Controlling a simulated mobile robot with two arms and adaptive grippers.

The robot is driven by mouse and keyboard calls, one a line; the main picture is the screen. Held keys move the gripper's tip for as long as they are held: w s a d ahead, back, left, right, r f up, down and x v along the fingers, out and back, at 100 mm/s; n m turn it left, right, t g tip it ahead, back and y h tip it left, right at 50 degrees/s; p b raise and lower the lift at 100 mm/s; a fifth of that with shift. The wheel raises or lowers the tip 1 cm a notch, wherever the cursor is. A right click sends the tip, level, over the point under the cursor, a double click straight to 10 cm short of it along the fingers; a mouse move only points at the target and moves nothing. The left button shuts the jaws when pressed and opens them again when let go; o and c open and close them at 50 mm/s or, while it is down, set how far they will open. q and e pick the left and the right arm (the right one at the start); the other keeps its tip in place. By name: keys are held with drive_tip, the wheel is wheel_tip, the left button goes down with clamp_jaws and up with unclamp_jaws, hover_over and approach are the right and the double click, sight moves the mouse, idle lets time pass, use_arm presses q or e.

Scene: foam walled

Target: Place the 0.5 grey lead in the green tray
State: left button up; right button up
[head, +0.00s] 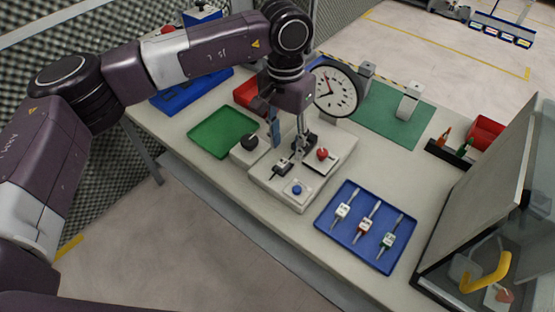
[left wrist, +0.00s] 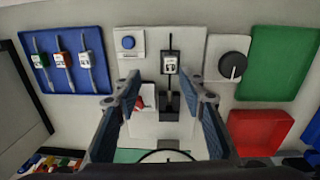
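The blue tray (head: 350,237) holds three leads side by side. They are a grey-white tagged lead (head: 343,210), a red tagged lead (head: 367,222) and a green tagged lead (head: 388,240). The tag numbers are too small to read. Another lead with a dark-edged tag (left wrist: 170,62) lies on the pale fixture (head: 290,192). The green tray (head: 222,132) is empty and stands left of the fixture. My left gripper (head: 288,135) is above the fixture. In the left wrist view its fingers (left wrist: 163,80) are apart with nothing between them. My right gripper is out of view.
A black knob box (head: 249,146) sits between the fixture and the green tray. A red tray (left wrist: 262,130) and a round dial (head: 334,88) stand behind. A glass-sided cabinet (head: 500,215) bounds the right. Bare table lies in front of the cabinet.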

sight(282, 164)
use_arm(q)
drive_tip(key=shift+w+a+r, duration=0.1)
drive_tip(key=shift+w+a, duration=0.4)
drive_tip(key=shift+a, duration=0.05)
drive_tip(key=shift+a+f, duration=0.1)
drive_tip(key=shift+f, duration=0.2)
drive_tip(key=shift+f+p, duration=0.55)
drive_tip(key=shift+f, duration=0.35)
drive_tip(key=f+p, duration=0.2)
drive_tip(key=f, duration=0.2)
drive_tip(key=shift+s+f, duration=0.15)
drive_tip(key=shift+s, duration=0.05)
drive_tip(key=shift+f, duration=0.45)
drive_tip(key=shift+c, duration=0.4)
clamp_jaws()
